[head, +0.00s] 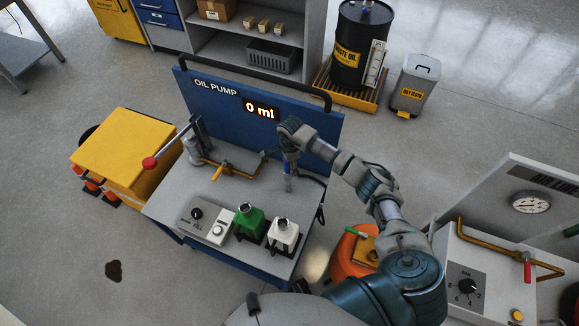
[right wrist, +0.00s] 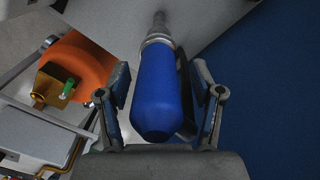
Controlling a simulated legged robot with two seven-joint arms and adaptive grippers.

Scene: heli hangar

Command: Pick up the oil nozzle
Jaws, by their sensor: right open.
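The oil nozzle has a blue handle (right wrist: 165,92) and a grey metal tip, and fills the middle of the right wrist view. In the head view a small part of the nozzle (head: 288,169) shows below my right gripper (head: 289,157), above the oil pump bench (head: 183,208). In the right wrist view my right gripper (right wrist: 160,84) is open, with one finger on each side of the blue handle. Gaps show between the fingers and the handle. My left gripper is not in view.
A green container (head: 248,224) and a white container (head: 283,236) stand at the bench's front. A control box (head: 207,217) and a red-knobbed lever (head: 150,162) are at its left. The blue panel (head: 214,100) rises behind. An orange reel (right wrist: 77,65) is nearby.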

